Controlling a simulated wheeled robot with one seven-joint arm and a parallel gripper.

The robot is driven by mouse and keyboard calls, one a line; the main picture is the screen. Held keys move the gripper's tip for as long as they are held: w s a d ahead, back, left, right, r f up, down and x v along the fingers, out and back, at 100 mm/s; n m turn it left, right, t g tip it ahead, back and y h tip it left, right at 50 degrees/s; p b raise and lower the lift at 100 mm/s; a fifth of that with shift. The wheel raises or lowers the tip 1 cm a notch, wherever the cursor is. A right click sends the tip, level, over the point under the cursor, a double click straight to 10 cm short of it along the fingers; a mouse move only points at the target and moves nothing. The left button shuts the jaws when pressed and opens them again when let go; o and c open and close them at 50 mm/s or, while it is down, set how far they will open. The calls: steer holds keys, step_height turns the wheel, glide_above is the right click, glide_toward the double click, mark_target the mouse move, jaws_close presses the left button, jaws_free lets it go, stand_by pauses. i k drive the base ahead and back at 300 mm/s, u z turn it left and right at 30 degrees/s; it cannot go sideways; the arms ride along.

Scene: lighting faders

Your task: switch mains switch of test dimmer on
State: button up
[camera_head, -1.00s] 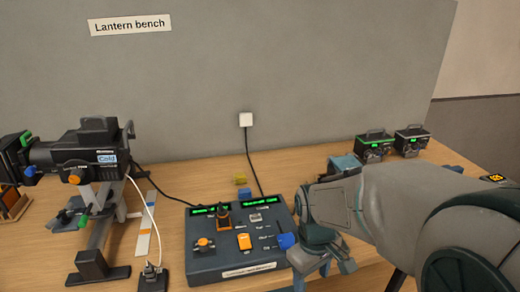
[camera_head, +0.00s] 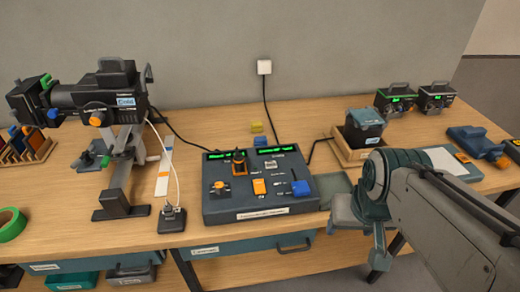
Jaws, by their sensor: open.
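The test dimmer appears to be the dark console (camera_head: 235,206) on the bench, with lit green displays along its back edge. My gripper (camera_head: 358,240) is right of the console, near the bench's front edge, apart from the controls. It is open, and nothing shows between its fingers.
A lantern (camera_head: 95,97) on a stand is at left, with a socket block (camera_head: 172,218) in front. A dark blue box (camera_head: 364,126) sits in a wooden tray behind my gripper. Two small green-lit units (camera_head: 396,99) stand at back right. Cables run behind the console.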

mark_target(259, 187)
steer(key=k, duration=0.55)
steer(key=u, duration=0.65)
steer(key=i, duration=0.95)
steer(key=z, duration=0.2)
